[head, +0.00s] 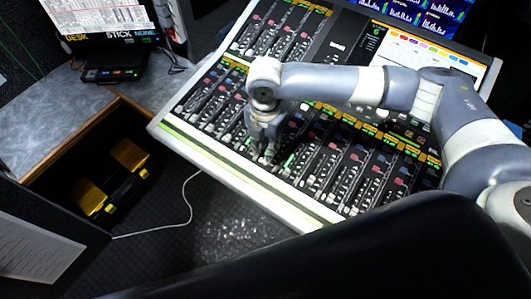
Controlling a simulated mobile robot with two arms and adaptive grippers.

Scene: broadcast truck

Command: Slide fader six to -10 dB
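The mixing console (165,137) fills the middle and right, with rows of fader strips and small caps. My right arm comes in from the right and reaches across the console. My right gripper (264,155) points down over the lower fader row, left of its middle. Its fingertips are close to or at the fader caps. Whether they touch or hold a cap is too small to tell. The gripper hides the strips right under it, and I cannot make out which one is fader six. The dB marks are not readable. My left gripper is not in view.
A monitor (103,41) with a small black device (110,74) stands on the grey desk (45,127) at the left. A black and yellow toolbox (108,192) sits below it. A white cable (189,205) runs across the dark floor. Console screens (425,55) are behind my arm.

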